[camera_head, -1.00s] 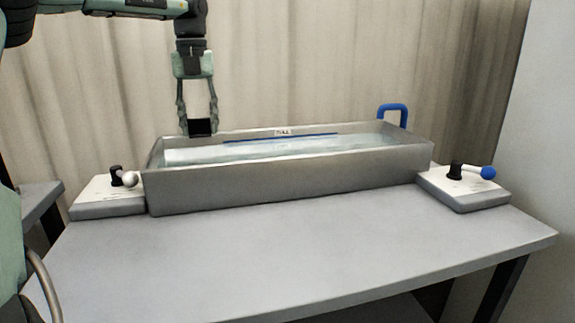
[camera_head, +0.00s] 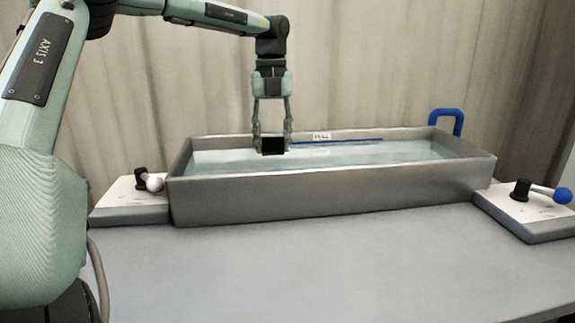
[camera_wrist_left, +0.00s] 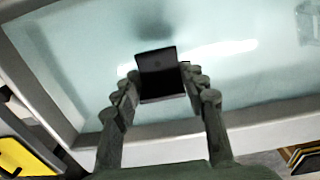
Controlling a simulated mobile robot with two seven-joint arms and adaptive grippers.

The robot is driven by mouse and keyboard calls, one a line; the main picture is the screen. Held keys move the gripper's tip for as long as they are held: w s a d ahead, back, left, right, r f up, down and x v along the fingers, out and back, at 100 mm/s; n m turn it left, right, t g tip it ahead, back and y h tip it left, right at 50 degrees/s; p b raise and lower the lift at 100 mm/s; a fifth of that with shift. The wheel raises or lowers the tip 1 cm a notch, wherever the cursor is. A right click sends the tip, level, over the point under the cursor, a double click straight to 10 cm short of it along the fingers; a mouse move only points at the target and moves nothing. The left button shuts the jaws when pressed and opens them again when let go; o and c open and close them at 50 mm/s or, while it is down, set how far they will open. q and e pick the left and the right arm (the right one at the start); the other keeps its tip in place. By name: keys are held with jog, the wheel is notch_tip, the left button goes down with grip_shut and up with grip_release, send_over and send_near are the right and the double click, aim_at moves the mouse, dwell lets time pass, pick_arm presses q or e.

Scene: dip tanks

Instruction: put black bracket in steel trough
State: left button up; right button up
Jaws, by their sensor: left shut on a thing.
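The black bracket (camera_head: 273,146) is held between the fingertips of my left gripper (camera_head: 272,136), which is shut on it and points down. The steel trough (camera_head: 330,193) is a long grey tank on the table, filled with pale liquid. In the head view the bracket hangs over the left part of the trough, around the height of its rim. In the left wrist view the bracket (camera_wrist_left: 161,75) shows between the fingers (camera_wrist_left: 160,85) with liquid behind it. I cannot tell whether it touches the liquid. My right gripper is not in view.
A lever plate with a white knob (camera_head: 154,183) stands at the trough's left end, and one with a blue knob (camera_head: 562,195) at its right end. A blue hooked pipe (camera_head: 446,115) rises at the back right. The table (camera_head: 330,265) is clear in front.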

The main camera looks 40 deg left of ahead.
pick_arm(q)
jog(key=shift+w+d+f, duration=0.3)
jog(key=shift+d+f, duration=0.05)
jog(key=shift+d, duration=0.2)
jog(key=shift+w+d+f, duration=0.25)
jog(key=shift+d+f, duration=0.1)
jog(key=shift+d, duration=0.2)
notch_tip(320, 180, down, 4)
jog(key=shift+w+d+f, duration=0.1)
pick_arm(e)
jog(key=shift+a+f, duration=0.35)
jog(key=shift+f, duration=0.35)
pick_arm(q)
jog(key=shift+f, duration=0.1)
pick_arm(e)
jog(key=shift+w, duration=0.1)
